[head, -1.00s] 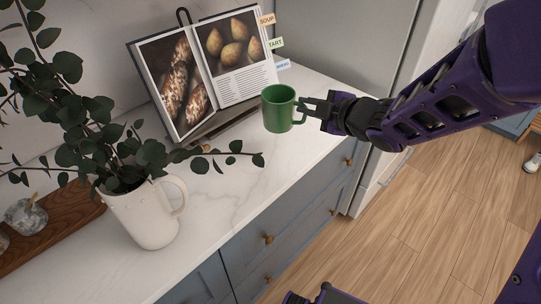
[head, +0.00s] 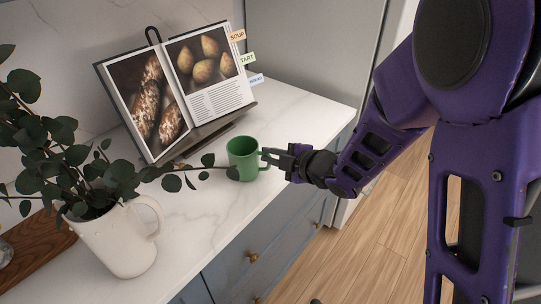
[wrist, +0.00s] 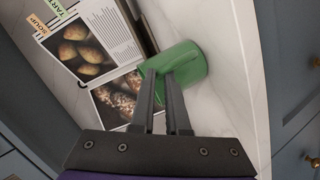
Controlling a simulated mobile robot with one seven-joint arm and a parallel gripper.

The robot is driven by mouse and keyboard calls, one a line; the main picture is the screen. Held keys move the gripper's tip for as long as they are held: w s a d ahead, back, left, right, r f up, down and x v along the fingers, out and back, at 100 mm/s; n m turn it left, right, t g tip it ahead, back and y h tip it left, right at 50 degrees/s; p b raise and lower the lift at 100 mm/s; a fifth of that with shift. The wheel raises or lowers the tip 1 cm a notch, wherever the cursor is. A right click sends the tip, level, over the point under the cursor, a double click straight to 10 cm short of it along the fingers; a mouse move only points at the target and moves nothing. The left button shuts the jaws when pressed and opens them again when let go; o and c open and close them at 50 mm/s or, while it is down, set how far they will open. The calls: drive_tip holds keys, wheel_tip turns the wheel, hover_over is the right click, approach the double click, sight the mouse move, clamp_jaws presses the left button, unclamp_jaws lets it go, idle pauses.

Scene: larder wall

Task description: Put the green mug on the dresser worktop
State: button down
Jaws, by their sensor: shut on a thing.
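The green mug (head: 242,160) is upright at the dresser worktop (head: 222,217), in front of the open cookbook. I cannot tell whether its base touches the surface. My gripper (head: 270,156) comes from the right and is shut on the mug's handle. In the wrist view the mug (wrist: 186,65) is at the tips of my gripper (wrist: 158,75), with the white worktop (wrist: 225,75) around it. The fingers hide part of the handle.
The cookbook (head: 213,92) stands on a dark stand behind the mug. A white jug (head: 113,240) with leafy stems is at the left, one leafy sprig (head: 172,183) reaching close to the mug. A wooden board (head: 40,258) lies at far left. Worktop in front of the mug is clear.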

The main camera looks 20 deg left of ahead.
drive_tip(key=c, duration=0.9)
unclamp_jaws()
drive_tip(key=v, duration=1.2)
drive_tip(key=shift+p, duration=0.4)
